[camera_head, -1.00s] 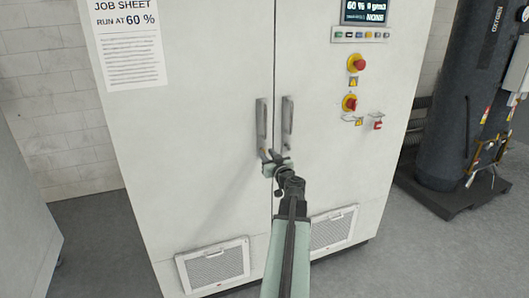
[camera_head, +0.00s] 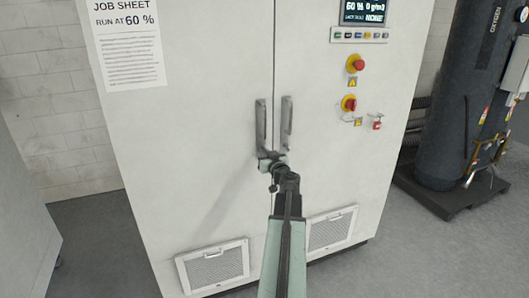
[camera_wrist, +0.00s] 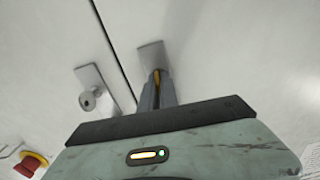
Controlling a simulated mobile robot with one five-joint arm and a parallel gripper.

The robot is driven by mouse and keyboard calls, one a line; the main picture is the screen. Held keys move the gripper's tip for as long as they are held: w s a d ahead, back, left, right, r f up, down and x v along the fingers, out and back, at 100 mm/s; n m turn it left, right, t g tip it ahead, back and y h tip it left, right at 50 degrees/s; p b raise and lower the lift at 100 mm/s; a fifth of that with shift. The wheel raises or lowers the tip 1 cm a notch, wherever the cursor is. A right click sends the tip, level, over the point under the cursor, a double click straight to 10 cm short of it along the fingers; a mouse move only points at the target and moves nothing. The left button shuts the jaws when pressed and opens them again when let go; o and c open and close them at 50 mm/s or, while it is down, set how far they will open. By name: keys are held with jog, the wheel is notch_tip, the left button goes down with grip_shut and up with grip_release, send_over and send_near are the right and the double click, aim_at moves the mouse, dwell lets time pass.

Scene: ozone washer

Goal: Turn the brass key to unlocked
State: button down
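The brass key (camera_wrist: 157,77) shows as a small brass-coloured piece in the wrist view, at a grey metal plate (camera_wrist: 150,54) on the white cabinet door. My gripper (camera_wrist: 157,88) has its two grey fingers close together, one on each side of the key, and looks shut on it. The key's turn position is hard to read because the fingers cover most of it. In the head view my gripper (camera_head: 266,154) is at the lower end of the left door handle (camera_head: 261,122) and hides the key.
A second plate with a round lock (camera_wrist: 88,100) is beside the door seam. The right door handle (camera_head: 287,120) stands close to my gripper. Red knobs on yellow (camera_head: 355,64) and a display (camera_head: 363,11) are up right. A dark oxygen cylinder (camera_head: 455,100) stands right of the cabinet.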

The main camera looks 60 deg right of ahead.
jog(key=shift+s+d+f+m+b, duration=0.1)
jog(key=shift+f+m+b, duration=0.05)
jog(key=shift+m, duration=4.2)
jog(key=shift+s+d+f+m+b, duration=0.1)
jog(key=shift+f+m+b, duration=0.05)
jog(key=shift+m, duration=4.2)
jog(key=c, duration=1.6)
grip_release()
jog(key=v, duration=0.7)
jog(key=shift+s+a, duration=0.25)
